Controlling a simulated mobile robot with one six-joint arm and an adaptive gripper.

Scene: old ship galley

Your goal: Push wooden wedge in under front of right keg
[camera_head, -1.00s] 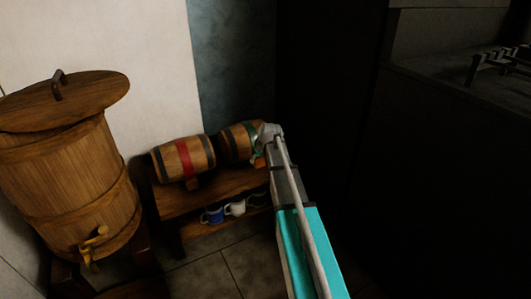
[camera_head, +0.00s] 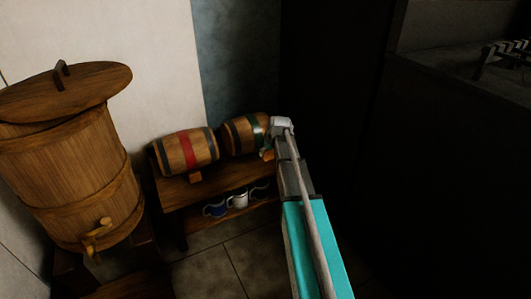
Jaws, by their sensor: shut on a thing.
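The right keg (camera_head: 238,135) lies on its side on a low wooden bench (camera_head: 225,180), with dark and green bands. My gripper (camera_head: 270,146) is at the keg's right end, mostly hidden behind its own wrist. It is shut on a small wooden wedge (camera_head: 268,155), of which only a bit shows low by the keg's front. I cannot tell whether the wedge touches the keg. The left keg (camera_head: 205,147), with a red band, lies beside it; a small wooden block (camera_head: 195,177) sits under its front.
Several mugs, including a white one (camera_head: 237,200) and a blue one (camera_head: 214,209), stand on the bench's lower shelf. A large lidded wooden barrel (camera_head: 70,180) with a tap stands at the left. A dark counter (camera_head: 450,150) is at the right.

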